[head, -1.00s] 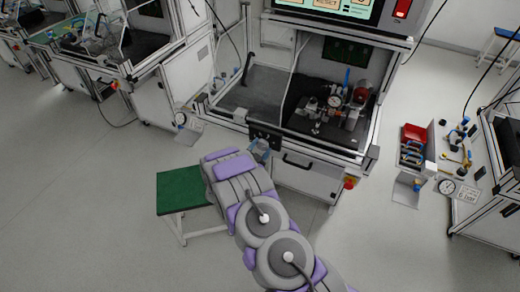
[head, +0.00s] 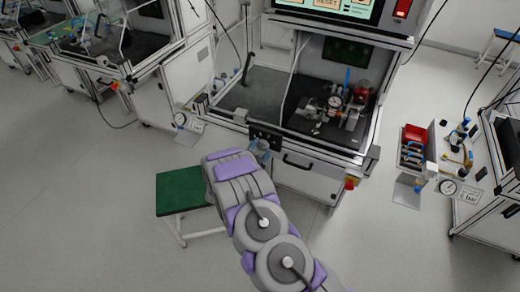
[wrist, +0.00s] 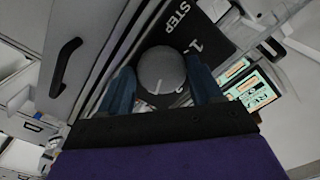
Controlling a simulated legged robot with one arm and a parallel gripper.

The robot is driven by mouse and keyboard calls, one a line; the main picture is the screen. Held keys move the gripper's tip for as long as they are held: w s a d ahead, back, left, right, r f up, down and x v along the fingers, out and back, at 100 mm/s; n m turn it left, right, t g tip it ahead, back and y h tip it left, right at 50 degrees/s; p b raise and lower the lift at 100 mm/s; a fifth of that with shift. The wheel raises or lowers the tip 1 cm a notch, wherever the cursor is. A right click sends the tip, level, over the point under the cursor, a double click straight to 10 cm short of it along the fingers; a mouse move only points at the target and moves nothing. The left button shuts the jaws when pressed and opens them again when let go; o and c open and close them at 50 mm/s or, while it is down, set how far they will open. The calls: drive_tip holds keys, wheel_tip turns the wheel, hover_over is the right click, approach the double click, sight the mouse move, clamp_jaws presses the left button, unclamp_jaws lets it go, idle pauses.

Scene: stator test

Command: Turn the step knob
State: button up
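The step knob (wrist: 161,70) is a round grey knob with a white pointer line that points down in the wrist view. It sits on a black panel (wrist: 202,22) marked "STEP" and "1". My gripper (wrist: 160,68) has its two blue fingers apart, one on each side of the knob. The fingertips are very close to the knob's edges; I cannot tell whether they touch it. In the head view my gripper (head: 261,146) is at the small black panel (head: 265,132) on the cabinet's front edge, and the knob is hidden there.
The test cabinet holds a fixture with a dial gauge (head: 335,101). A black handle (head: 297,161) and a red-and-yellow button (head: 350,183) are on its front. A green-topped stool (head: 180,190) stands left of my arm. A side shelf with tools (head: 412,150) is at right.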

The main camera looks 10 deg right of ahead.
drive_tip(key=o, duration=0.3)
drive_tip(key=shift+r, duration=0.1)
drive_tip(key=p+v, duration=0.2)
drive_tip(key=v, duration=1.5)
drive_tip(key=shift+a, duration=0.2)
